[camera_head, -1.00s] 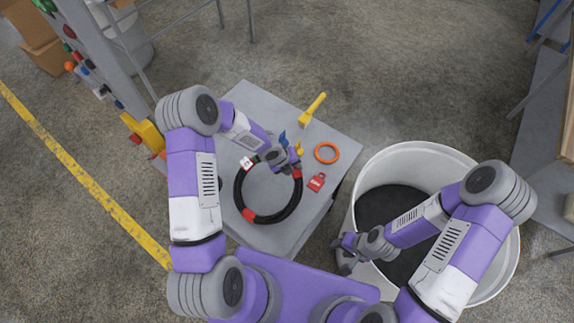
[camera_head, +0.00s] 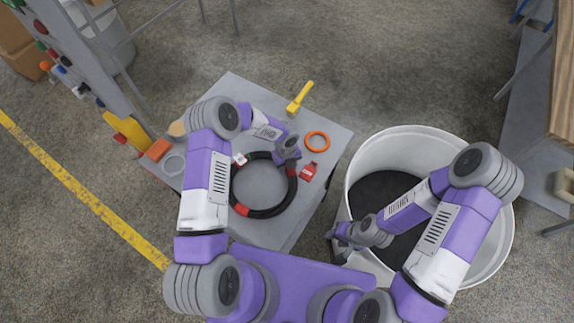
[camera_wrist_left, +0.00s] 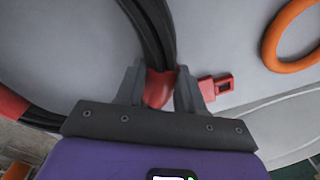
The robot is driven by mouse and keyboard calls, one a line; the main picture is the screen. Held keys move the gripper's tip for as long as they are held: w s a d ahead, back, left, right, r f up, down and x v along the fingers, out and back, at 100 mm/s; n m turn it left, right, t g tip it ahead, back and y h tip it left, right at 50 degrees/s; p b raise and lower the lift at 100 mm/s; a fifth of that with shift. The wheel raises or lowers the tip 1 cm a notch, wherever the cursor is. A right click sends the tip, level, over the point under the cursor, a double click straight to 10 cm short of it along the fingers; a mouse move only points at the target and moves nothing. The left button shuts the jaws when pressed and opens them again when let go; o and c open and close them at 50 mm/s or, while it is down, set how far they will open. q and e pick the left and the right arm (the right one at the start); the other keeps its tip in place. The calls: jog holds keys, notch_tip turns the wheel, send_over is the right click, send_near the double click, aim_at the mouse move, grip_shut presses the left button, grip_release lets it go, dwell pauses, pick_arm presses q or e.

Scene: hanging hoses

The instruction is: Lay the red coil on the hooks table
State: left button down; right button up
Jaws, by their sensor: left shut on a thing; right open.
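The red coil (camera_head: 266,213) is a ring of black hose with red bands and a white label, seen over the grey hooks table (camera_head: 232,90). My left gripper (camera_head: 291,163) is shut on its right side. In the left wrist view the coil's black strands (camera_wrist_left: 155,35) run up from a red band (camera_wrist_left: 158,88) between the two fingers of my left gripper (camera_wrist_left: 160,92). The tabletop looks close beneath, but I cannot tell whether the coil rests on it. My right gripper (camera_head: 338,238) is open and empty by the left rim of the white bin (camera_head: 425,137).
A grey post (camera_head: 85,65) with coloured knobs stands at the left.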

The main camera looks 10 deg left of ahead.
pick_arm(q)
jog(key=c, duration=0.6)
grip_release()
jog(key=r, duration=0.7)
jog(key=shift+a+r, duration=0.2)
jog(key=shift+r, duration=0.2)
notch_tip(320, 180, up, 7)
jog(key=p, duration=0.4)
jog(key=shift+f, duration=0.15)
